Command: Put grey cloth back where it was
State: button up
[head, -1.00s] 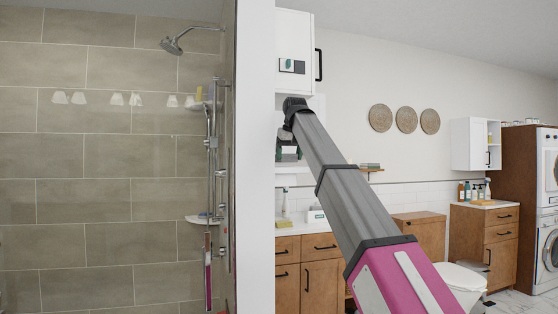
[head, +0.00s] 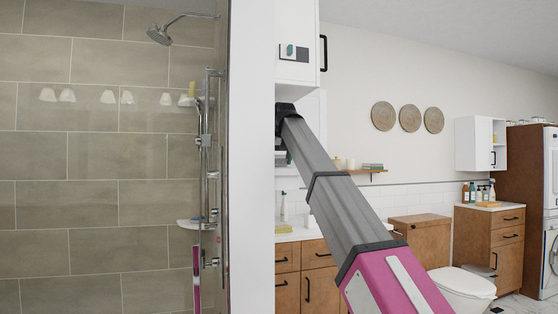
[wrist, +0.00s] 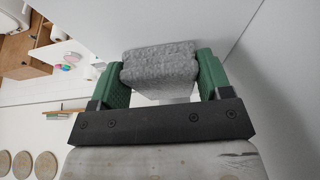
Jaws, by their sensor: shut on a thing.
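The grey cloth (wrist: 160,66) is a thick, folded, textured piece in the wrist view. My gripper (wrist: 160,75) is shut on it, with a green finger pressed against each side. In the head view my arm reaches up beside the white wall edge, and the gripper end is mostly hidden behind that wall. The cloth cannot be made out in the head view.
A tiled shower with a shower head (head: 160,36) is on the left, behind the white partition (head: 250,150). A white wall cabinet (head: 298,55) is above my arm. A wooden shelf (head: 365,171), a toilet (head: 462,287) and wooden cabinets (head: 490,243) stand to the right.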

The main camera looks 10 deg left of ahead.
jog(key=shift+s, duration=0.1)
jog(key=o, duration=0.9)
jog(key=shift+r, duration=0.1)
jog(key=shift+d+r, duration=0.1)
jog(key=shift+r, duration=0.2)
jog(key=v, duration=0.2)
jog(key=shift+s+r, duration=0.1)
jog(key=shift+r, duration=0.2)
jog(key=s+d, duration=0.2)
jog(key=s, duration=0.1)
jog(key=s+d, duration=0.2)
jog(key=s, duration=0.2)
jog(key=s+d, duration=0.2)
jog(key=s, duration=0.1)
jog(key=shift+s+d+f, duration=0.15)
jog(key=shift+d, duration=0.05)
